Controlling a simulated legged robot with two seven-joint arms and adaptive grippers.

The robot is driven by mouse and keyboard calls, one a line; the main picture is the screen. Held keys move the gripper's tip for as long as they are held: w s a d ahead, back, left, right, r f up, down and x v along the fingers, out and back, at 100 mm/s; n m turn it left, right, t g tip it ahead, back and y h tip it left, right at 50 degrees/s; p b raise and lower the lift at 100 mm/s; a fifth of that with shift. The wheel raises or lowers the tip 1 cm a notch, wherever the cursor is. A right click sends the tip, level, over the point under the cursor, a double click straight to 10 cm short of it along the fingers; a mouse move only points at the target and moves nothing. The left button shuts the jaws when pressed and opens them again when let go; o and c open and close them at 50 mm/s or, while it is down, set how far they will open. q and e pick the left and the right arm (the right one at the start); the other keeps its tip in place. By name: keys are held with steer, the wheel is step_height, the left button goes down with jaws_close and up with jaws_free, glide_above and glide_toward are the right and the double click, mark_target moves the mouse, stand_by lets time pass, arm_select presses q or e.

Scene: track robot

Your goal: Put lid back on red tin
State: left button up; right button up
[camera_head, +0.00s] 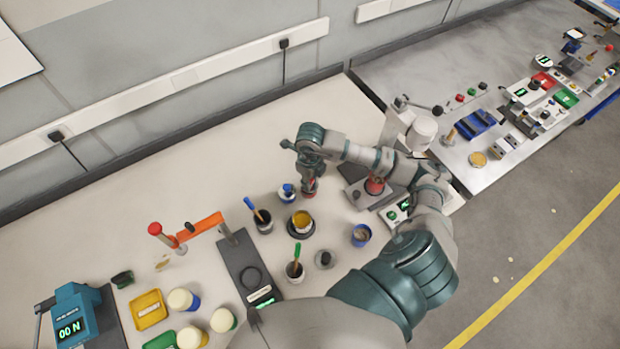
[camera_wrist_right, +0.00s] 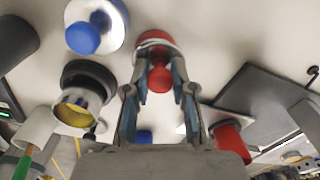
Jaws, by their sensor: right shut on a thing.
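My right gripper (camera_head: 309,178) points down at the table, left of the red tin (camera_head: 375,186). In the right wrist view its fingers (camera_wrist_right: 161,82) are closed around the small red knob of the red lid (camera_wrist_right: 155,45), whose disc lies just past the fingertips. The lid shows as a bit of red (camera_head: 308,194) below the gripper in the head view; whether it touches the table I cannot tell. The red tin stands on a grey plate (camera_head: 356,195); a red cylinder, likely this tin, shows at right in the wrist view (camera_wrist_right: 228,138). My left gripper is not in view.
A blue-knobbed lid (camera_head: 287,192) lies close left of the gripper. An open yellow-filled tin (camera_head: 302,221), brush cups (camera_head: 262,220) and a blue tin (camera_head: 361,235) stand nearer me. A white cylinder (camera_head: 422,132) stands right. The table behind the gripper is clear.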

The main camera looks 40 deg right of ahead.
steer(key=shift+d+f, duration=0.15)
steer(key=shift+d, duration=0.35)
steer(key=shift+a, duration=0.8)
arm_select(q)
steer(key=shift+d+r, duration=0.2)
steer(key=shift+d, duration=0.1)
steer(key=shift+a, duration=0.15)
arm_select(e)
steer(key=shift+a, duration=0.35)
steer(key=o, duration=1)
steer(key=shift+d, duration=0.15)
